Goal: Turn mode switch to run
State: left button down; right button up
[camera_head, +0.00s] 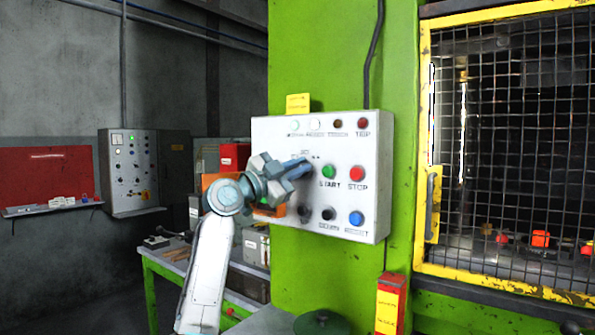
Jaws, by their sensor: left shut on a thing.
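The white control panel (270,138) is mounted on the green press column. The mode switch (309,172) is on it, left of the green START button (328,171) and below small lettering. My left gripper (302,168) reaches in from the lower left and is shut on the mode switch. Its fingers hide most of the knob, so which position it points to cannot be told. My right gripper is not in view.
Close by are the red STOP button (357,173), the blue RESET button (356,218) and black buttons below START. A yellow-framed mesh guard (508,150) stands at right. A green-legged bench (170,268) with boxes is at left behind my arm.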

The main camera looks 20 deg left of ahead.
pick_arm(q)
jog(key=shift+w+f, duration=0.1)
jog(key=shift+f, duration=0.3)
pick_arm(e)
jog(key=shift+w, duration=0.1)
